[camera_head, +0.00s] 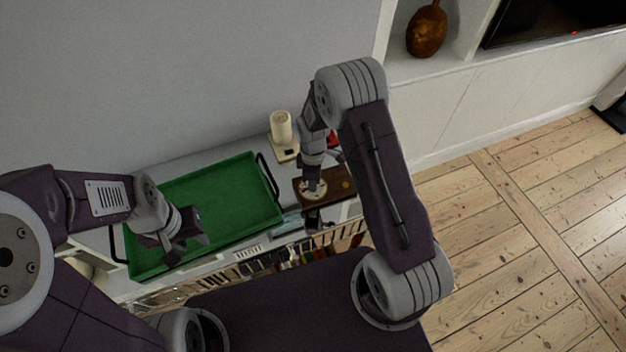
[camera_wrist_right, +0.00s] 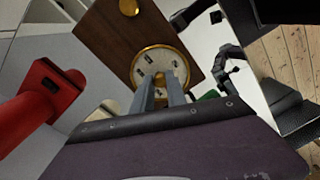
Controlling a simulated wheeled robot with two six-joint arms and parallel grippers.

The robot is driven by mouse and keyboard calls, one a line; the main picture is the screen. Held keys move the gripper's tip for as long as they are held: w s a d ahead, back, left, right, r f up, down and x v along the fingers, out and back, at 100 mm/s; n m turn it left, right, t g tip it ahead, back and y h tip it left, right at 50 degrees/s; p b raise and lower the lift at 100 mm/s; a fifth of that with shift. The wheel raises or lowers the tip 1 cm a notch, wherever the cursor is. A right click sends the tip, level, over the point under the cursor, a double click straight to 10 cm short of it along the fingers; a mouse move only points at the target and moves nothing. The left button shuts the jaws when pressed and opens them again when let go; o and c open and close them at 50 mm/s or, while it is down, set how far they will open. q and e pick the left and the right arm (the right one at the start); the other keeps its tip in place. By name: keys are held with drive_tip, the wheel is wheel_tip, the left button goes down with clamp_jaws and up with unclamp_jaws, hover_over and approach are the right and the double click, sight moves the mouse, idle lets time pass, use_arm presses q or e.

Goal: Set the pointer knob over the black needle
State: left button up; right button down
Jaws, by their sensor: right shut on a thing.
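A brown wooden board (camera_head: 341,184) carries a round pale dial with a brass rim (camera_wrist_right: 137,64). A small brass knob (camera_wrist_right: 129,7) sits on the board apart from the dial. My right gripper (camera_wrist_right: 160,88) is over the dial, its two grey fingers pointing at the face. It is shut on the pointer knob, which the fingers mostly hide. Small dark marks show on the dial face, but I cannot make out the black needle or how the pointer lies against it. My left gripper (camera_head: 188,238) is over the green tray; its finger gap is unclear.
The green tray (camera_head: 274,207) lies left of the board on the pale surface. A cream cylinder on a base (camera_head: 281,128) stands behind. A red object with a dark slot (camera_wrist_right: 47,88) is close beside the board. A shelf with several upright items (camera_head: 290,258) is below the front edge.

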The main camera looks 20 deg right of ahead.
drive_tip(key=shift+n, duration=0.7)
drive_tip(key=c, duration=1.3)
unclamp_jaws()
drive_tip(key=shift+c, duration=0.2)
wheel_tip(320, 180, up, 9)
drive_tip(key=shift+r, duration=0.1)
